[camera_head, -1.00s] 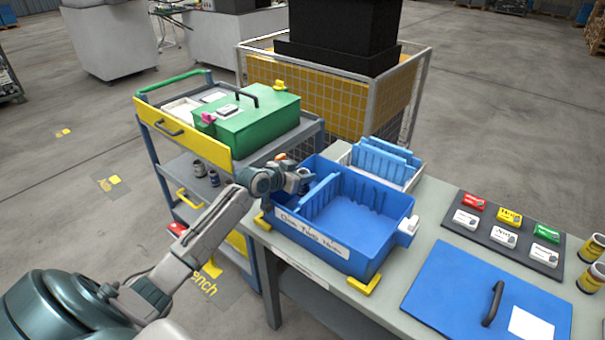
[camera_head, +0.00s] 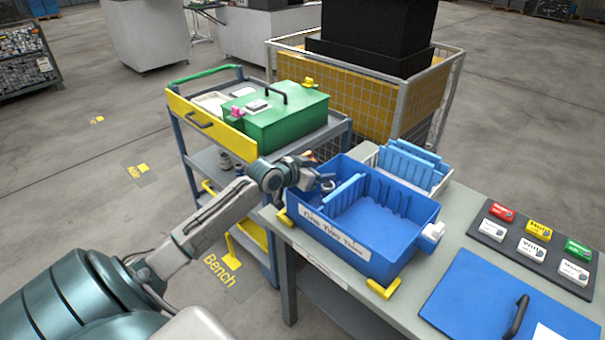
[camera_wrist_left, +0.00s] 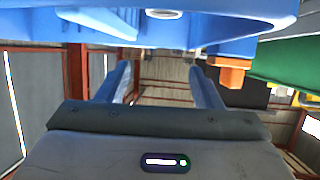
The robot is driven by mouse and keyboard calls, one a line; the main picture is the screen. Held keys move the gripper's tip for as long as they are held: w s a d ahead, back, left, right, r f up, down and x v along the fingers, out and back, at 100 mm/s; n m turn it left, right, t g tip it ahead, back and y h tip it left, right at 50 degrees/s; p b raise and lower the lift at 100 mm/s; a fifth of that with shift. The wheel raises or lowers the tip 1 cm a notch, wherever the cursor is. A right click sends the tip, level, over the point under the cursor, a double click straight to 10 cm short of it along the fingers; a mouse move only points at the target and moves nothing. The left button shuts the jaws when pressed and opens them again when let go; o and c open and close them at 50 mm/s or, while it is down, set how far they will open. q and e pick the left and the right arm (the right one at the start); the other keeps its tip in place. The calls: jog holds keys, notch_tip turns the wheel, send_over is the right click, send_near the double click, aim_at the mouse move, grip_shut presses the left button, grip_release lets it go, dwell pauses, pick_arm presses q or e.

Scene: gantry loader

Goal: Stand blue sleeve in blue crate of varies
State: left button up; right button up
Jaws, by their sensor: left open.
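The blue crate (camera_head: 412,264) stands on the bench, with an upright blue divider inside and a white label on its front. My left gripper (camera_head: 316,180) is open at the crate's left end, close to its rim. A small ring-shaped thing (camera_head: 328,186) shows just inside that end; I cannot tell whether it is the blue sleeve. In the left wrist view, the open blue-grey fingers (camera_wrist_left: 160,82) have nothing visible between them, and a blue surface (camera_wrist_left: 225,12) with a pale round end fills the top. My right gripper is out of view.
A white crate with light blue dividers (camera_head: 408,165) stands behind. A blue lid (camera_head: 490,290) and a dark tray of small labelled boxes (camera_head: 545,242) lie to the right. The trolley with a green case (camera_head: 290,120) stands left of the bench, near my arm.

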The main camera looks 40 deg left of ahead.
pick_arm(q)
jog(key=v, duration=0.8)
